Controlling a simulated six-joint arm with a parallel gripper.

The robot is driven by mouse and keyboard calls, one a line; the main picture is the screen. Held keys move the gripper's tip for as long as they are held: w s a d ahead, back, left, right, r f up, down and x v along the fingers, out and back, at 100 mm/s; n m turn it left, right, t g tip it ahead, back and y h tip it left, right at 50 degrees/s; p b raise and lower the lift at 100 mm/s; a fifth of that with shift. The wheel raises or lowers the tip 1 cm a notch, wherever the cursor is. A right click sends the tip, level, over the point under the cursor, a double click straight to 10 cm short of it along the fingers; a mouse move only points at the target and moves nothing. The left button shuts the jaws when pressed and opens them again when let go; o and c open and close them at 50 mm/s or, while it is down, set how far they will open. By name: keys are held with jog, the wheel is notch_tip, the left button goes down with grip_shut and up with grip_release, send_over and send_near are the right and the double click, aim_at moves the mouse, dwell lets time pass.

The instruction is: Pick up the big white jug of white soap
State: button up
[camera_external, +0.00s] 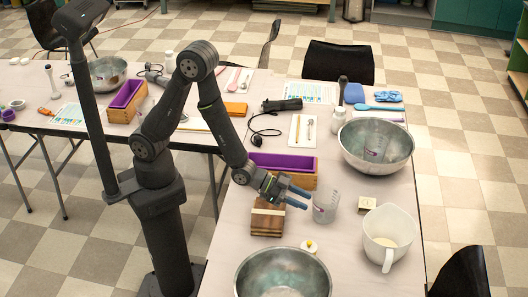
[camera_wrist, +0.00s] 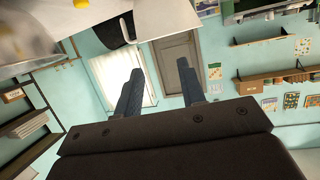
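The big white jug (camera_external: 398,222) stands upright on the right table in the external view, its handle toward the camera. Pale soap (camera_external: 384,243) shows inside it. My gripper (camera_external: 307,192) is to the left of the jug and apart from it, above the table near a wooden block and a clear beaker, with its fingers pointing right. In the wrist view my gripper (camera_wrist: 158,80) has its two fingers spread with nothing between them. A white shape at the top of the wrist view may be the jug, but I cannot tell.
A clear beaker (camera_external: 325,207) stands between my gripper and the jug. A wooden block (camera_external: 267,219) is below my gripper, with a purple-lined box (camera_external: 283,163) behind. Metal bowls stand at the front (camera_external: 254,262) and the back right (camera_external: 350,140). A small soap bar (camera_external: 367,203) lies behind the jug.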

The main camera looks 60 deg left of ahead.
jog(key=s+d+f, duration=0.1)
jog(key=d, duration=1.8)
jog(key=w+d+f, duration=0.3)
jog(key=w+d, duration=0.1)
jog(key=d, duration=0.2)
jog(key=w+d+f+y, duration=0.1)
jog(key=w+d+f, duration=0.2)
jog(key=w+d, duration=0.2)
jog(key=shift+d+f, duration=0.35)
jog(key=shift+d, duration=0.2)
jog(key=shift+w, duration=0.1)
jog(key=shift+c, duration=0.3)
grip_shut()
jog(key=shift+r, duration=0.1)
